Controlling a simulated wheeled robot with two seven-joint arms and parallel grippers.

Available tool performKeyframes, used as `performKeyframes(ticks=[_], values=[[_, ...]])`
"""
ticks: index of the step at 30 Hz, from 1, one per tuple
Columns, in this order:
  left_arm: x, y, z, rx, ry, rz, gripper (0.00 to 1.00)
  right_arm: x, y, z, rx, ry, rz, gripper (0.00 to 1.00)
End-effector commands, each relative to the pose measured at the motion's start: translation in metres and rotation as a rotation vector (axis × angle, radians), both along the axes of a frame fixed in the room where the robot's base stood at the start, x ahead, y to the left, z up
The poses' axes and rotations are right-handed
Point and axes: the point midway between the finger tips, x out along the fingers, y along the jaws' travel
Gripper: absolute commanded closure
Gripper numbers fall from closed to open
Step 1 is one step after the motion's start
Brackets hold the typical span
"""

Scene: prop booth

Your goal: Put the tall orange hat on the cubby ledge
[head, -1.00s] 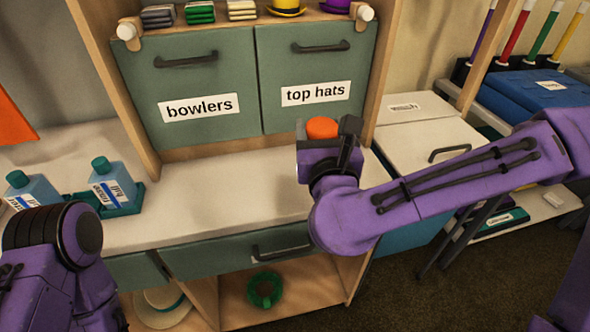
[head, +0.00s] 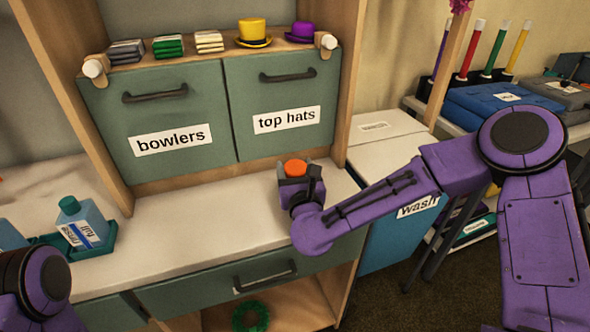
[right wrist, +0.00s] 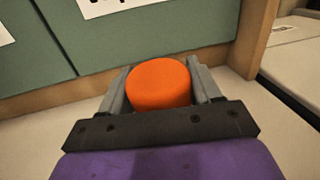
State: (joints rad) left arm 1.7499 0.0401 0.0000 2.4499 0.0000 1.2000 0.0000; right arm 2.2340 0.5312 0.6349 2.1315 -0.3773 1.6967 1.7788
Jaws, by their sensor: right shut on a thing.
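The orange hat (head: 295,167) is held in my right gripper (head: 297,172), above the white counter in front of the door labelled "top hats". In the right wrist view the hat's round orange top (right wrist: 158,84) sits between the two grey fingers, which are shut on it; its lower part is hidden. The ledge (head: 212,47) runs above the two green doors. On it are folded cloths, a yellow hat (head: 253,32) and a purple hat (head: 299,31). My left arm shows at the lower left, but its gripper is out of view.
Blue bottles stand in a green tray (head: 103,244) on the left of the counter (head: 190,220). White knobs (head: 93,68) mark the ledge ends. A wooden post (head: 350,80) rises right of the doors. A blue bin labelled "wash" (head: 395,235) stands to the right.

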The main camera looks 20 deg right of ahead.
Motion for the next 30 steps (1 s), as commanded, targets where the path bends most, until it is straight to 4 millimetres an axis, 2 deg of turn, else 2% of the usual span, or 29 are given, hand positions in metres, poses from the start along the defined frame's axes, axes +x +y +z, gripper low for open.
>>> performKeyframes(ticks=[5, 6, 8, 16, 19, 21, 30], values=[[0.000, 0.000, -0.006, 0.000, 0.000, 0.000, 0.07, 0.000, 0.000, -0.006, 0.001, 0.000, 0.000, 0.66], [0.000, 0.000, -0.005, 0.000, 0.000, 0.000, 0.07, 0.000, 0.000, -0.005, 0.001, 0.000, 0.000, 0.31], [0.000, 0.000, -0.005, 0.000, 0.000, 0.000, 0.07, 0.000, 0.000, -0.004, 0.000, 0.000, 0.000, 0.11], [0.000, 0.000, -0.004, 0.000, 0.000, 0.000, 0.07, 0.000, 0.000, -0.003, 0.000, 0.000, 0.000, 0.11], [0.000, 0.000, 0.005, 0.000, 0.000, 0.000, 0.07, 0.000, 0.000, 0.006, 0.000, 0.000, 0.000, 0.11], [0.000, 0.000, -0.003, 0.000, 0.000, 0.000, 0.07, -0.013, 0.003, -0.001, 0.001, 0.002, 0.003, 0.11], [0.000, 0.000, -0.017, 0.000, 0.000, 0.000, 0.07, -0.089, 0.013, -0.002, 0.000, 0.000, 0.003, 0.11]])
